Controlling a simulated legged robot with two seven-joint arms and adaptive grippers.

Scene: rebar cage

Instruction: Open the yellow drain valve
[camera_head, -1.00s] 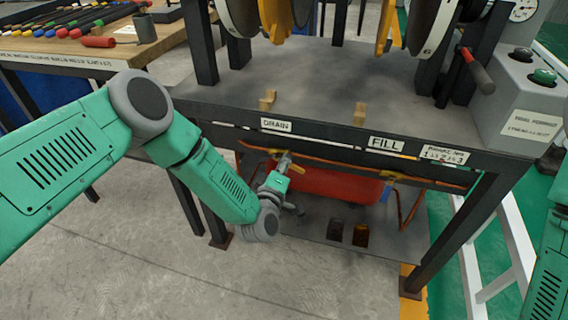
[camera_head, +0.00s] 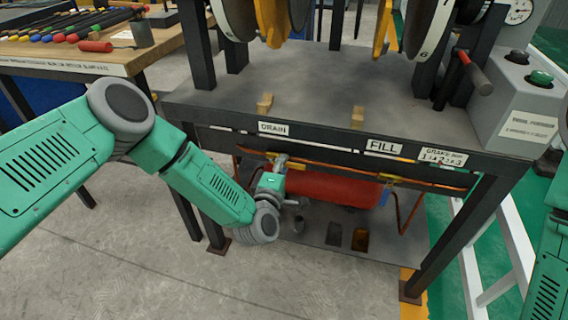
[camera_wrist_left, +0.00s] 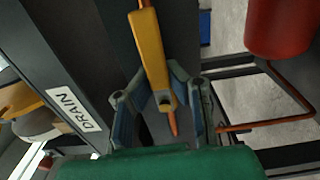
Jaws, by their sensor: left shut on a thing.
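The yellow drain valve handle (camera_wrist_left: 150,50) shows in the left wrist view as a flat lever on a thin copper pipe, beside the DRAIN label (camera_wrist_left: 73,109). My left gripper (camera_wrist_left: 165,80) has its two fingers closed in on either side of the lever. In the head view the left gripper (camera_head: 280,163) is under the table's front edge, just below the DRAIN label (camera_head: 273,128), and it mostly hides the handle. My right gripper is out of view; only part of my right arm shows at the right edge.
A red tank (camera_head: 335,187) lies under the table behind the gripper. The floor at front left is clear.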

